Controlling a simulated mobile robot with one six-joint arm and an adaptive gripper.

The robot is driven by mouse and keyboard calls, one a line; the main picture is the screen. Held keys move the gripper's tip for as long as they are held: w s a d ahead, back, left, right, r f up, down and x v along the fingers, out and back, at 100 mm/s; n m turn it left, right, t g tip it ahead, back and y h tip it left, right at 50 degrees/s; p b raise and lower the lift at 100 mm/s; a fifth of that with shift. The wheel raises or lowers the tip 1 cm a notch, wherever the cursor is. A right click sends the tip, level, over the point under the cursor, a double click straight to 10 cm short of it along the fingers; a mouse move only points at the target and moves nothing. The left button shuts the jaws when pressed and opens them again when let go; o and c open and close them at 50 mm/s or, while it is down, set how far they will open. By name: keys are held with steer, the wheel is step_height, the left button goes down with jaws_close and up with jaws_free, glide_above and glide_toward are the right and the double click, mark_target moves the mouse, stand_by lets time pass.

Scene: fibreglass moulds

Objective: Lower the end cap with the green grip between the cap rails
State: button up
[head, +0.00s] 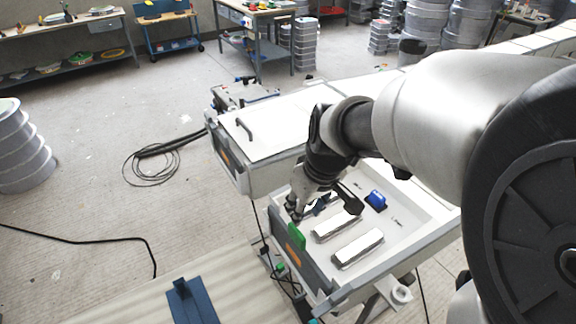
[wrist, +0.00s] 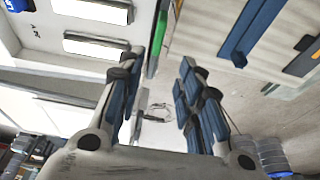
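The green grip (head: 296,236) of the end cap shows at the near left end of the open white mould (head: 408,243). It also shows in the wrist view (wrist: 155,46), edge on, close beside the left finger. The cap's plate below it cannot be told apart from the mould's grey end wall. My gripper (head: 292,213) is just above and behind the green grip in the head view. In the wrist view its fingers (wrist: 158,88) are apart with a clear gap, and nothing is clamped between them. The cap rails cannot be made out.
A blue block (head: 376,199) and two pale bars (head: 358,247) lie inside the mould. A closed white mould (head: 268,122) stands behind it. A blue plate with a handle (head: 192,302) lies on a pale board at the bottom left. Cables lie on the floor.

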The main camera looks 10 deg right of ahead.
steer(key=s+r+m, duration=0.1)
steer(key=s+r, duration=0.2)
steer(key=s, duration=0.6)
steer(key=s+r+m+t+h, duration=0.1)
steer(key=s+r+m, duration=0.1)
steer(key=s, duration=0.7)
steer(key=shift+a+r+t, duration=0.2)
steer(key=shift+r+t, duration=0.1)
steer(key=shift+r, duration=0.5)
steer(key=shift+o, duration=0.2)
steer(key=shift+w, duration=0.1)
